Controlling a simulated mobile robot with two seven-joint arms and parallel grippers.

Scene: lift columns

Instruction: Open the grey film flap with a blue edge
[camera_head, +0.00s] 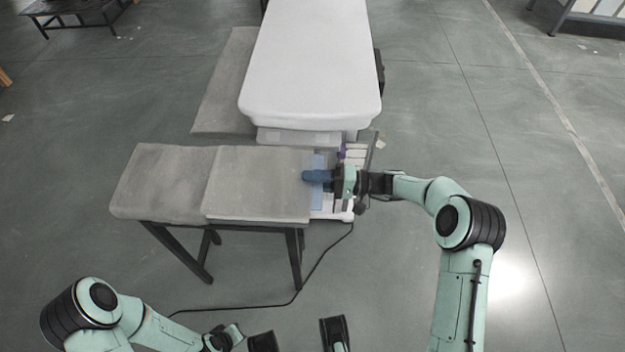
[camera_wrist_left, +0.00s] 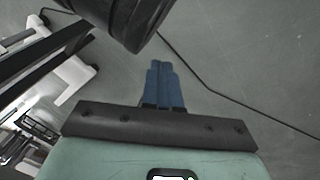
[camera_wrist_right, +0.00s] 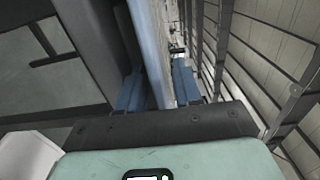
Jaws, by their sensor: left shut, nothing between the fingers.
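The grey film flap (camera_head: 258,182) lies flat over the right part of the table, and its light blue edge (camera_head: 318,199) shows along its right side. My right gripper (camera_head: 317,176) is at this blue edge, its blue fingers pointing left. In the right wrist view the fingers (camera_wrist_right: 158,90) stand apart, with the light blue edge (camera_wrist_right: 150,45) running between them. I cannot tell whether they press on it. My left gripper (camera_wrist_left: 164,85) is shut and empty, over the floor. In the head view its fingers are not clear.
A white padded bed (camera_head: 310,60) stands behind the table. A white unit (camera_head: 345,208) with bottles is at the table's right end. A black cable (camera_head: 300,290) runs over the floor. The floor in front of the table is mostly free.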

